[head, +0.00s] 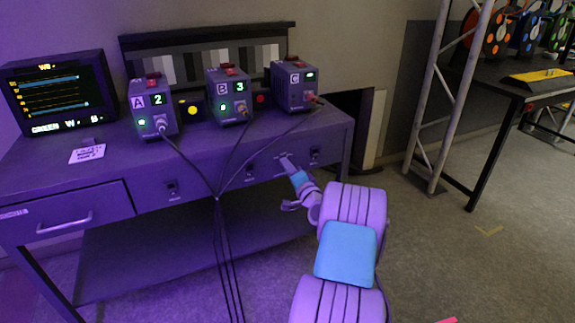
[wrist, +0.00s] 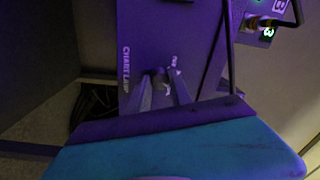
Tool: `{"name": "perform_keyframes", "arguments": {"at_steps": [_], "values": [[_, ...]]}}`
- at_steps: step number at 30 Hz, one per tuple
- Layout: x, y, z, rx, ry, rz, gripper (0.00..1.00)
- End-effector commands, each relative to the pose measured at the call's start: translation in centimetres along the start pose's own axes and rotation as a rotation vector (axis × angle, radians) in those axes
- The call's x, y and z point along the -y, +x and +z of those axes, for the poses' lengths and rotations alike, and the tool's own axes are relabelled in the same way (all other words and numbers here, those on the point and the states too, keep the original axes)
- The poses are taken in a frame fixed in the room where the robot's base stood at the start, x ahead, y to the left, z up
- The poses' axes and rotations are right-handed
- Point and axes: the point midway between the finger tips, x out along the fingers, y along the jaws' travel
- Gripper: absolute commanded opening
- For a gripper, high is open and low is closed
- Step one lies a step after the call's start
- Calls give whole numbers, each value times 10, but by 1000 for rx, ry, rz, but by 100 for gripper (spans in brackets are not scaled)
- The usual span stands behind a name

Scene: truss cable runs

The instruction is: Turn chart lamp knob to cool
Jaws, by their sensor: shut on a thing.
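The chart lamp knob (wrist: 159,76) is on the purple front panel of the desk, beside a white label reading CHART LAMP (wrist: 126,66) in the wrist view. My gripper (wrist: 163,82) is shut on the knob, one finger on each side of it. The fingers hide most of the knob, and its pointer direction cannot be made out. Small pale marks beside the knob are too blurred to read. In the head view my gripper (head: 285,158) reaches the desk front right of centre, and the knob is hidden behind it.
The desk (head: 70,180) bears a monitor (head: 60,92) and camera boxes A (head: 152,108), B (head: 228,97) and C (head: 295,87). Black cables (head: 218,196) hang in front, left of my arm. Small switches flank my gripper. A grey chart strip (head: 208,64) stands behind. Floor at right is open.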

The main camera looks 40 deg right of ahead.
Motion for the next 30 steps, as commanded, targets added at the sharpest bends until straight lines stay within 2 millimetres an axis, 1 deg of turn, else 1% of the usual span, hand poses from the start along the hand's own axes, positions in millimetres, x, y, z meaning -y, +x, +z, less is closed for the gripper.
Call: {"name": "perform_keyframes", "arguments": {"at_steps": [1, 6, 15, 22, 30], "values": [[3, 0, -1, -1, 43, 0, 0], [3, 0, 0, -7, 190, 0, 0], [2, 0, 0, -16, 379, 1, 0], [2, 0, 0, -19, 448, 1, 0], [1, 0, 1, -20, 466, 0, 0]]}}
